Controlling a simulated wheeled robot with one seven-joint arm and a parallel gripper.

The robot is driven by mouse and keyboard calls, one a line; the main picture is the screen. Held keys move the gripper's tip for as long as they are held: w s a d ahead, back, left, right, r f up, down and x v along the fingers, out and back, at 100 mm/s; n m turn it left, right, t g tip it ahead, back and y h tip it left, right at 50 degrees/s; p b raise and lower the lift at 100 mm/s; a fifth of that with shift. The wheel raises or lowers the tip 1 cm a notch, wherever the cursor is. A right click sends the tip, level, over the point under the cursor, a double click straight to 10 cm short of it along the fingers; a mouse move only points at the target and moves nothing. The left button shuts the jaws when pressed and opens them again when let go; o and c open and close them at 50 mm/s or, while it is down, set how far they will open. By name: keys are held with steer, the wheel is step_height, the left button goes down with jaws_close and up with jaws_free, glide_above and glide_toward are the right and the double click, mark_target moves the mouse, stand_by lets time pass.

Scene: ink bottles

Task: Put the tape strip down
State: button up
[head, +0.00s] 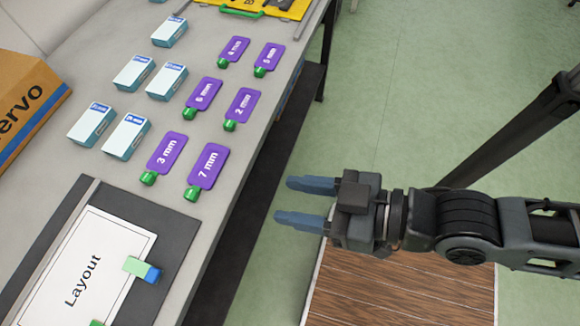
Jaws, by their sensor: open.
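A small light-green strip with a blue end (141,269), which may be the tape strip, lies across the right edge of a white sheet marked "Layout" (95,262). The sheet rests on a dark board (180,238) at the near end of the table. Another green piece (96,323) is cut off at the bottom edge of the view. My gripper (297,202) is open and empty. It is off the table's right side, over the floor, with its blue fingers pointing left toward the table.
A cardboard box marked "ervo" (30,105) is at the left. A yellow item (285,8) is at the far end.

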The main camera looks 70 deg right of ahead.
steer(key=s+d+r, duration=0.3)
steer(key=s, duration=0.1)
steer(key=shift+n, duration=0.3)
steer(key=shift+s+d, duration=0.1)
steer(key=shift+c, duration=0.2)
